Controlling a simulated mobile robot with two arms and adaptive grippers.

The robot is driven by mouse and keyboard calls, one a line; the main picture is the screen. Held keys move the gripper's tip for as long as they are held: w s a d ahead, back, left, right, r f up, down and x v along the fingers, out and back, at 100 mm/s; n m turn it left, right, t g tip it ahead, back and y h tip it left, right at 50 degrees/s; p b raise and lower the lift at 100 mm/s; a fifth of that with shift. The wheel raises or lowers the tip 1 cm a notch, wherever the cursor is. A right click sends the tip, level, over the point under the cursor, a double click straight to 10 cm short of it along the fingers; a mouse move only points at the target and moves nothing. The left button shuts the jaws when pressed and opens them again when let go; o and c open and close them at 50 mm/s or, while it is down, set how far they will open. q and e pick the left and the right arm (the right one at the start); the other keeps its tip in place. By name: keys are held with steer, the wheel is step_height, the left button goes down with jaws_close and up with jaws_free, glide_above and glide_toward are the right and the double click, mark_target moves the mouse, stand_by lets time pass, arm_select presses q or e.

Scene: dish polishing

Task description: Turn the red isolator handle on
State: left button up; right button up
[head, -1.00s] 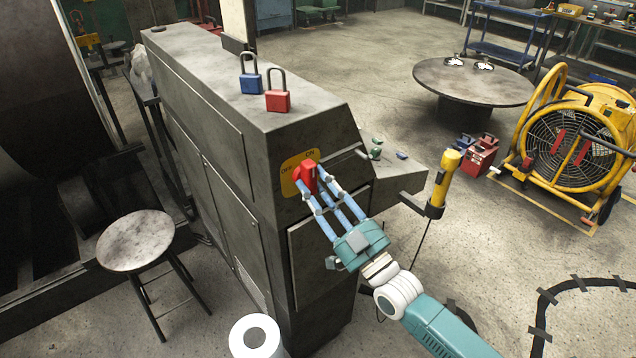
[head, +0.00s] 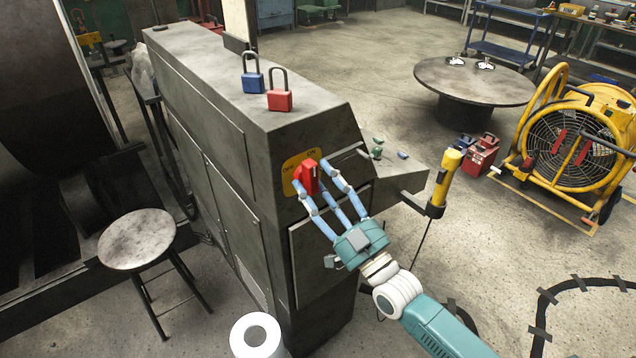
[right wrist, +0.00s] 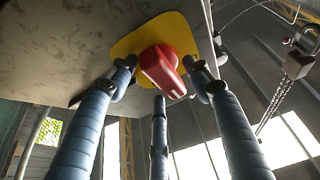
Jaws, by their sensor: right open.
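The red isolator handle (head: 309,178) sits on a yellow plate (head: 289,187) marked OFF and ON, on the end face of the grey cabinet. My right gripper (head: 318,178) is open, with its blue fingers spread around the handle. In the right wrist view, the red handle (right wrist: 163,70) stands between the open fingertips (right wrist: 165,85), in front of the yellow plate (right wrist: 128,42). I cannot tell whether any finger touches it. The handle appears tilted, and part of it is hidden by the fingers in the head view. My left gripper is not in view.
A blue padlock (head: 252,82) and a red padlock (head: 279,99) stand on the cabinet top (head: 215,75). A round stool (head: 137,238) stands at left, a yellow fan (head: 570,145) at right.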

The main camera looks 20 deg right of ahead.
steer(key=shift+s+d+f, duration=0.15)
steer(key=shift+s+f, duration=0.1)
steer(key=v, duration=1.1)
steer(key=shift+s, duration=0.25)
steer(key=shift+r, duration=0.15)
steer(key=d+f+m+g+h, duration=0.1)
steer(key=d+f+g+h, duration=0.15)
steer(key=f, duration=0.95)
steer(key=d+f+g+h, duration=0.1)
steer(key=f+g+h, duration=0.15)
steer(key=f, duration=0.95)
steer(key=s+d+f+g+h, duration=0.15)
steer(key=s+f, duration=0.25)
steer(key=f, duration=0.5)
steer(key=s+f+g, duration=0.3)
steer(key=f, duration=0.5)
steer(key=s+f+g, duration=0.5)
steer(key=s+f, duration=0.8)
steer(key=f, duration=0.1)
steer(key=s+a+f+g, duration=0.1)
steer(key=s+f, duration=0.3)
steer(key=s, duration=0.6)
steer(key=s+a+f+g+h, duration=0.1)
steer(key=s+f+g, duration=0.3)
steer(key=s, duration=0.6)
steer(key=shift+s+a+f+g, duration=0.2)
steer(key=shift+s+a+g, duration=0.15)
steer(key=shift+s+a, duration=0.1)
